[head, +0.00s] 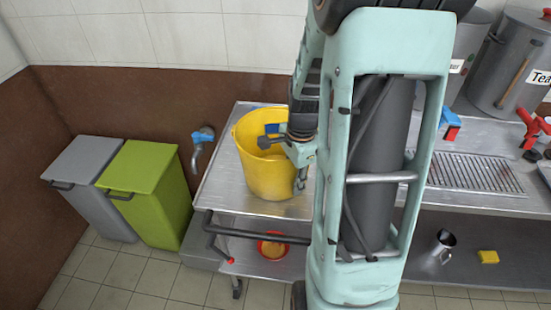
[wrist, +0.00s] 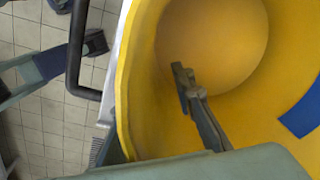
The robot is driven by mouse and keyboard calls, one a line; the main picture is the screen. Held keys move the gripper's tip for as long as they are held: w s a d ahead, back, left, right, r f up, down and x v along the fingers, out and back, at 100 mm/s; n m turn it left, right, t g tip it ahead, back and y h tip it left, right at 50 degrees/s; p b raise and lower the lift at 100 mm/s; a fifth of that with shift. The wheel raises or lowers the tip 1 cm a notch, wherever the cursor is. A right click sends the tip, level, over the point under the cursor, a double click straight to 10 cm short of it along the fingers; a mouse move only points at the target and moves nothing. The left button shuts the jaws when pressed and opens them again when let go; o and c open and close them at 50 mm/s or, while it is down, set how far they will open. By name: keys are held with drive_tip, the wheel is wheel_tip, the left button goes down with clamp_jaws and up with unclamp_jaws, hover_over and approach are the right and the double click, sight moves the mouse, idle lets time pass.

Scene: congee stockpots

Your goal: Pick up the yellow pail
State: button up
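The fingers are apart, and I see no grip on the wall. A blue patch (wrist: 302,110) shows on the pail's inner side. My arm hides part of the pail's right side.
Large pots (head: 508,75) stand behind. A lower shelf holds a red bowl (head: 272,247), a metal mug (head: 443,243) and a yellow sponge (head: 488,257). Grey (head: 85,170) and green (head: 150,185) bins stand left.

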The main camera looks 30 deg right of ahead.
drive_tip(key=shift+f, duration=0.1)
clamp_jaws()
idle(0.6)
